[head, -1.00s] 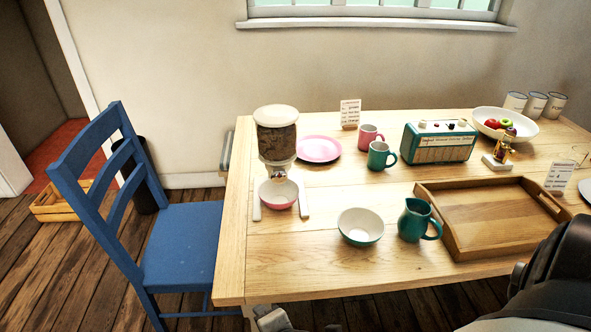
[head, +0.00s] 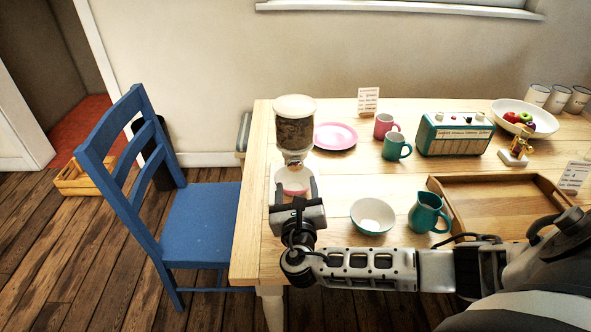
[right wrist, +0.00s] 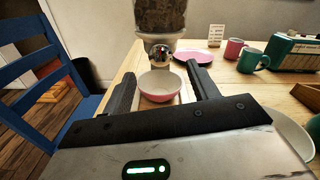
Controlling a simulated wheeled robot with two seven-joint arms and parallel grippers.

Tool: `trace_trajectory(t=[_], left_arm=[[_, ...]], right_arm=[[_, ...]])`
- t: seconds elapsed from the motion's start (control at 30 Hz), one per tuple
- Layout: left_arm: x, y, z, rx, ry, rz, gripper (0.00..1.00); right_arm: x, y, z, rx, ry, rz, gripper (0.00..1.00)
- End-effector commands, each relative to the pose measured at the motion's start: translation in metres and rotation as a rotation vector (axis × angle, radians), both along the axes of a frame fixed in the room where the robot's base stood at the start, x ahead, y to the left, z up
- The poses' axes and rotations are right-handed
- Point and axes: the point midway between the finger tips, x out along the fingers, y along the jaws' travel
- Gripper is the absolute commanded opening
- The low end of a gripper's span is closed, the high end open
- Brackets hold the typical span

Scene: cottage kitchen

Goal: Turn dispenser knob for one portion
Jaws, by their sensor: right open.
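The cereal dispenser (head: 295,128) stands near the table's left end, with a white lid and a clear hopper of brown cereal. In the right wrist view a shiny round knob (right wrist: 160,52) shows at the front below the hopper (right wrist: 160,16). A pink bowl with a pale inside (head: 292,181) sits under the outlet; it also shows in the right wrist view (right wrist: 160,85). My right gripper (head: 295,183) is open and empty in front of the dispenser. Its fingers point at the dispenser, apart from the knob. My left gripper is out of view.
A white and green bowl (head: 373,214) and a teal jug (head: 428,213) stand close to my right forearm. A wooden tray (head: 480,183) is at the right. A pink plate (head: 335,136) and two mugs stand behind. A blue chair (head: 205,220) is at the left.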

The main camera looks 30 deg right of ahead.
Motion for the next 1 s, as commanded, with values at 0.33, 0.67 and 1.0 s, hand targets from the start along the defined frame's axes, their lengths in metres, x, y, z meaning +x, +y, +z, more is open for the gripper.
trace_trajectory(t=[0.33,0.67,1.0], left_arm=[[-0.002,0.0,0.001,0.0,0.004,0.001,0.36],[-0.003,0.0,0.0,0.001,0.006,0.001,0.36],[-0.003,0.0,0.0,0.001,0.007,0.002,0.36]], right_arm=[[0.048,-0.029,0.0,0.004,0.0,0.0,0.59],[0.055,-0.033,0.0,0.005,0.001,0.001,0.59],[0.054,-0.033,-0.001,0.004,0.001,0.0,0.14]])
